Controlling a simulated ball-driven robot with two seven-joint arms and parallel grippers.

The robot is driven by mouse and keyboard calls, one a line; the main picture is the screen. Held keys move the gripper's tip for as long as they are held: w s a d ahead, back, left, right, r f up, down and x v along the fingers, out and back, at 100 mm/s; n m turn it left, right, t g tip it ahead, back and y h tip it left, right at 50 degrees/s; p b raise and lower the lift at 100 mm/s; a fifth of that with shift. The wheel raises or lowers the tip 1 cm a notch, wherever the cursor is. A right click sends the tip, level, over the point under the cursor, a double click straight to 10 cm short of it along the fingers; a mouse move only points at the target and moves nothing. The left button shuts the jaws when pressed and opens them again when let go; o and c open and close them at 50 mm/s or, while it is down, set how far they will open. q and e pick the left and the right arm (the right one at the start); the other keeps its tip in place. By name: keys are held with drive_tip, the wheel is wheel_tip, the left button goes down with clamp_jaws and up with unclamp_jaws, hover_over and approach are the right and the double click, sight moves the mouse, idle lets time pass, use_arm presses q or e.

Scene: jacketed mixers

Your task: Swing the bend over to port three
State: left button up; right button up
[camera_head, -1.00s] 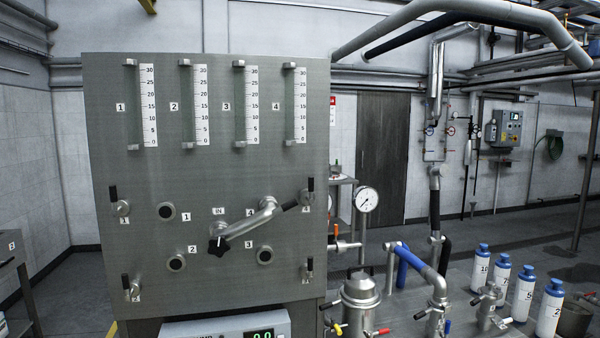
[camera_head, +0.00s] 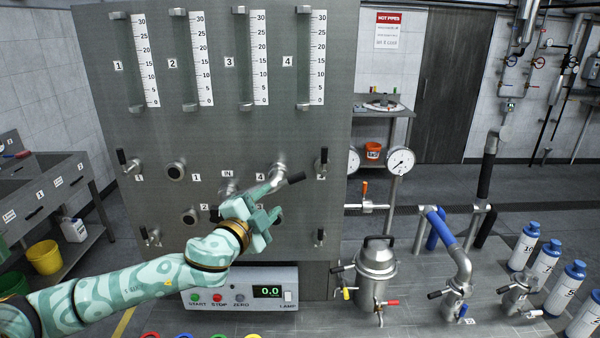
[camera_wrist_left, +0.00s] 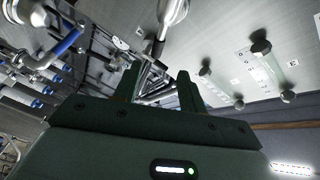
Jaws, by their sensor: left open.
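The bend (camera_head: 262,187) is a steel tube on the grey panel, running from beside the IN label up and right to port four. Its black handle (camera_head: 296,178) sticks out right of its outer end. Port one (camera_head: 177,171) and port two (camera_head: 190,216) are bare round fittings to the left. Port three is hidden behind my left gripper. My left gripper (camera_head: 275,217) is open and empty, below the bend's outer end and apart from the handle. In the left wrist view the handle (camera_wrist_left: 158,46) appears beyond and between the open fingers (camera_wrist_left: 160,88). My right gripper is not in view.
Small black-handled valves (camera_head: 321,163) flank the ports. Sight tubes with scales (camera_head: 318,60) line the panel above. A control box (camera_head: 240,288) sits below my left gripper. A steel vessel (camera_head: 377,265) and pressure gauge (camera_head: 401,161) stand to the right.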

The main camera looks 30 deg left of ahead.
use_arm(q)
approach(293, 179)
drive_tip(key=w, duration=0.5)
drive_tip(key=w+p, duration=0.1)
drive_tip(key=w, duration=0.1)
drive_tip(key=w+p, duration=0.1)
drive_tip(key=w, duration=0.1)
drive_tip(key=shift+w+a, duration=0.1)
drive_tip(key=shift+a, duration=0.3)
drive_tip(key=w, duration=0.3)
drive_tip(key=shift+w+a+f, duration=0.1)
drive_tip(key=shift+w+a, duration=0.05)
drive_tip(key=shift+a, duration=0.05)
drive_tip(key=shift+w, duration=0.4)
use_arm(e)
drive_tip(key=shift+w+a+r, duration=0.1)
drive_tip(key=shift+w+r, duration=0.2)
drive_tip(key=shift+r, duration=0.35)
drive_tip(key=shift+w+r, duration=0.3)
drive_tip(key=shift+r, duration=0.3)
use_arm(q)
drive_tip(key=shift+s, duration=0.1)
drive_tip(key=shift+f, duration=0.1)
clamp_jaws()
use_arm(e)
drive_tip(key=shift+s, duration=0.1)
